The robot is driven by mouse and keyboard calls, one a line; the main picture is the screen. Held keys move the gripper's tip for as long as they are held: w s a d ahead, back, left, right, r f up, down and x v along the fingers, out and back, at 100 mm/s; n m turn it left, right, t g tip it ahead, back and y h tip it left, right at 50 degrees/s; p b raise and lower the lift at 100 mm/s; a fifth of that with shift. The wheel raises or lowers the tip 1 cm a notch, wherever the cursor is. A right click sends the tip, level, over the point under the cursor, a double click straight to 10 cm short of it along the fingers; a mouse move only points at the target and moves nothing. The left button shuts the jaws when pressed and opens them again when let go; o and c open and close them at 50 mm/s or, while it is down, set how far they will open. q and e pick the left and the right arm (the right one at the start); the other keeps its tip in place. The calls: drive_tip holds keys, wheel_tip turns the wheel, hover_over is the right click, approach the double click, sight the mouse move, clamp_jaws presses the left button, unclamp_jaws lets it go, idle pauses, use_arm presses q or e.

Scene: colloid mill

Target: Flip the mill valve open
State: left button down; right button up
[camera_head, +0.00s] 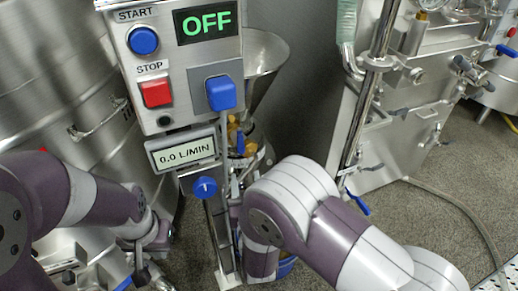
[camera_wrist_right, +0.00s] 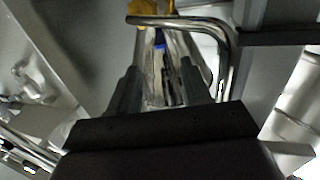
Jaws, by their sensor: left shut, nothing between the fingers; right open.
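The mill's control post (camera_head: 178,60) stands in the middle of the head view. Its display reads OFF and its flow readout (camera_head: 183,150) shows 0.0 L/MIN. Behind it, beside the metal hopper, a yellow-orange part (camera_head: 233,131) shows with a small blue piece (camera_head: 240,143). A yellow part (camera_wrist_right: 143,14) and a blue piece (camera_wrist_right: 159,39) also show in the right wrist view, ahead of my open, empty right gripper (camera_wrist_right: 160,68). I cannot tell which piece is the valve handle. In the head view my right forearm hides that gripper. My left gripper (camera_head: 146,273) is shut and empty at lower left.
A blue switch (camera_head: 220,92), a blue knob (camera_head: 205,187), a blue start button (camera_head: 144,40) and a red stop button (camera_head: 156,92) are on the post. A bent metal pipe (camera_wrist_right: 180,22) crosses ahead of my right gripper. Another steel machine (camera_head: 400,120) stands at right.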

sight(242, 153)
drive_tip(key=w+b, duration=0.1)
drive_tip(key=w, duration=0.3)
drive_tip(key=w+b, duration=0.2)
drive_tip(key=w, duration=0.2)
drive_tip(key=w+b, duration=0.2)
drive_tip(key=w, duration=0.1)
drive_tip(key=shift+w+a, duration=0.4)
drive_tip(key=shift+w+r, duration=0.1)
drive_tip(key=shift+w, duration=0.15)
drive_tip(key=shift+c, duration=0.4)
clamp_jaws()
